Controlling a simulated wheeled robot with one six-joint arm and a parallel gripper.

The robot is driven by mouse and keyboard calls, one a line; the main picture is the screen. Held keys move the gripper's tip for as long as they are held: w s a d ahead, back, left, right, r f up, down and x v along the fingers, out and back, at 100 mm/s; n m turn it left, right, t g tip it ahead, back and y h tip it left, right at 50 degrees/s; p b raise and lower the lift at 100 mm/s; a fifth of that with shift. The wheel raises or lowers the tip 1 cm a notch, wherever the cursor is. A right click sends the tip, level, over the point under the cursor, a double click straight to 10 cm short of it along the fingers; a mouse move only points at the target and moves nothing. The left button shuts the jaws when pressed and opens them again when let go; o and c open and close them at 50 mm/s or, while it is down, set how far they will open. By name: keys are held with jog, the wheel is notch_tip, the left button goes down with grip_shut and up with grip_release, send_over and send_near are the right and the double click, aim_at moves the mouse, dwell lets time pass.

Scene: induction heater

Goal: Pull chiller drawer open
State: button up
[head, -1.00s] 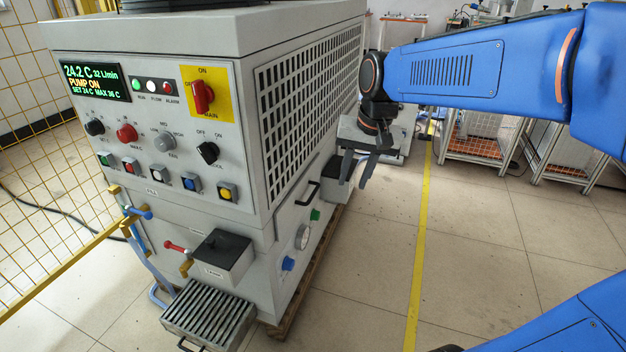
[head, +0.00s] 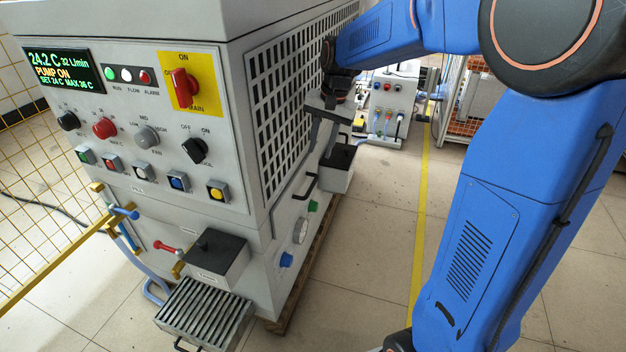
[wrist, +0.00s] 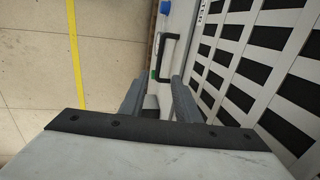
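The chiller (head: 262,238) is a large grey cabinet on the left of the head view. A black bar handle (head: 305,187) sits on its right side, below the slotted grille. The same handle shows in the wrist view (wrist: 165,57), ahead of the fingers. I cannot make out the drawer's outline around it. My gripper (head: 322,132) hangs beside the grille, farther back along the side than the handle. In the wrist view my gripper (wrist: 157,88) has its two grey fingers apart, with nothing held between them. The handle is not touched.
A black-topped box (head: 338,160) juts from the chiller's side near my gripper. A gauge (head: 300,231) and coloured ports are low on that side. A slatted tray (head: 205,312) sticks out in front. Open floor with a yellow line (head: 424,235) lies to the right.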

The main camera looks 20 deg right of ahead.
aim_at(312, 185)
jog(key=f, duration=0.4)
jog(key=w+a+f, duration=0.1)
jog(key=f, duration=0.3)
jog(key=a+f, duration=0.1)
jog(key=f, duration=0.4)
jog(key=shift+w, duration=0.15)
grip_shut()
